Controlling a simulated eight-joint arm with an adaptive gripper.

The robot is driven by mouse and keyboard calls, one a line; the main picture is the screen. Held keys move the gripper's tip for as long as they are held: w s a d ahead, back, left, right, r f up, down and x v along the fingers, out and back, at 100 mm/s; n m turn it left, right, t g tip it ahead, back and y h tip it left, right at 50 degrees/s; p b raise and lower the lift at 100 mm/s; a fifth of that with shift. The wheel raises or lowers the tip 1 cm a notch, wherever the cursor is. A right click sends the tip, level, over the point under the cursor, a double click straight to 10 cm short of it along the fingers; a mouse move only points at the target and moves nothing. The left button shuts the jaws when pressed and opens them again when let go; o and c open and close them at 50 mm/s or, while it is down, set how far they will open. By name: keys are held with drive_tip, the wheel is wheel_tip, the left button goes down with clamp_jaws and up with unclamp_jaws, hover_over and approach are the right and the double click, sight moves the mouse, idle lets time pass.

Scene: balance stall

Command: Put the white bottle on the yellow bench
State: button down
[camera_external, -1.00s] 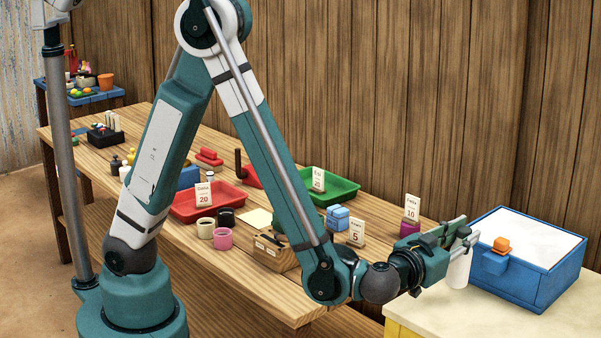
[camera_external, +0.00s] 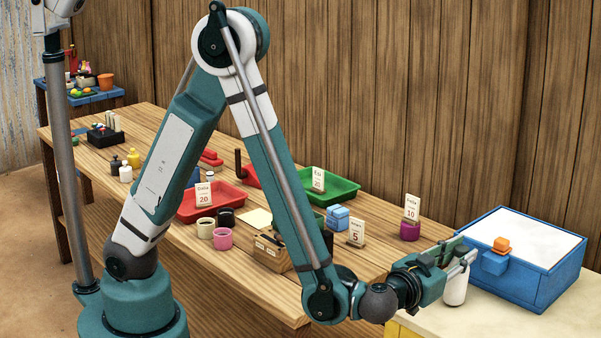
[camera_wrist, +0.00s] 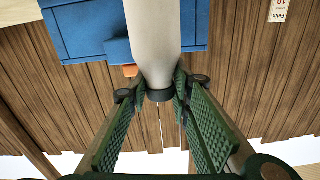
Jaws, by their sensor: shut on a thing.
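My gripper (camera_external: 452,262) is shut on a white bottle (camera_external: 456,290) at the right of the external view. The bottle is roughly upright, and its lower end is at the pale top of the yellow bench (camera_external: 490,318). I cannot tell for sure whether it touches the top. In the wrist view the white bottle (camera_wrist: 153,40) stands between my green-padded fingers (camera_wrist: 160,92), with a dark cap at its near end.
A blue box (camera_external: 520,282) with a white top and orange knob stands close right of the bottle. The bench's front is clear.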

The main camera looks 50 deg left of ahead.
drive_tip(key=shift+f, duration=0.2)
drive_tip(key=c, duration=2.1)
unclamp_jaws()
drive_tip(key=shift+o, duration=0.2)
drive_tip(key=shift+s, duration=0.5)
drive_tip(key=s+p, duration=0.1)
drive_tip(key=s, duration=1)
drive_tip(key=shift+p, duration=0.35)
drive_tip(key=shift+r, duration=0.15)
